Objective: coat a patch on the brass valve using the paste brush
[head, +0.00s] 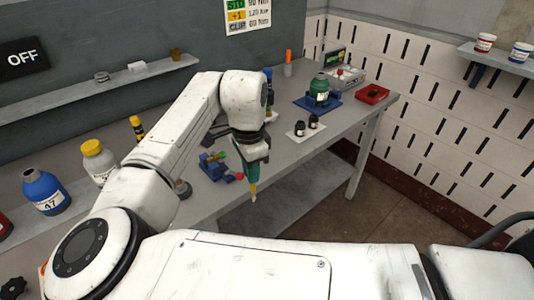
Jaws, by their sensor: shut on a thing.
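A small blue fixture (209,167) stands on the bench just left of the brush. A small yellowish and green part shows on it, perhaps the brass valve, but it is too small to be sure. A red round piece (239,177) is close beside the brush. The brush appears apart from the fixture; the depth between them is hard to tell.
Farther back are a green container (320,87) on a blue base and a red tray (374,92). A yellow-capped jar (96,160) and blue bottle (44,188) stand at left. The bench's right front strip is clear.

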